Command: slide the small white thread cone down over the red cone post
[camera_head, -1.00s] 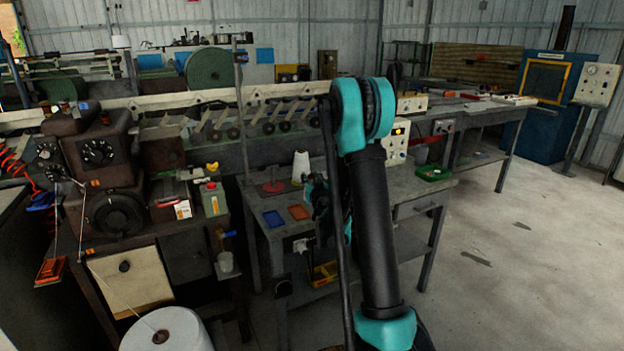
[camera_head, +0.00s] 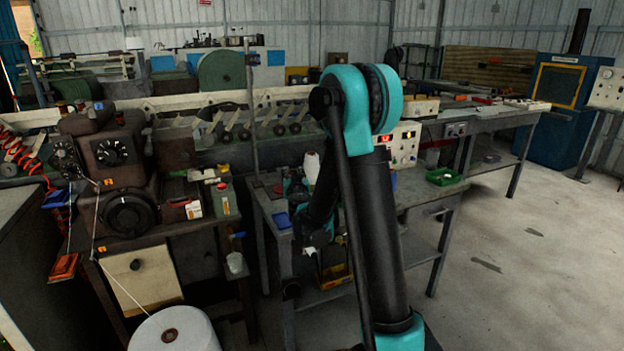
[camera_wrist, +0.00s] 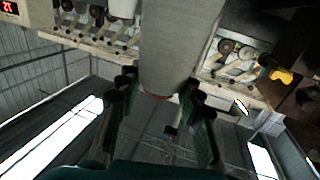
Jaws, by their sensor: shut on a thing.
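The small white thread cone (camera_head: 311,166) shows in the head view just left of my upper arm, its lower part hidden by my arm. In the wrist view the cone (camera_wrist: 180,45) looks grey, fills the upper middle and ends in a brownish rim. My gripper (camera_wrist: 158,92) is shut on it, one finger on each side. The picture is upside down there, and the cone's wide end runs out of frame. I cannot tell whether the cone touches the bench.
A green tray (camera_head: 444,177) sits on the right.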

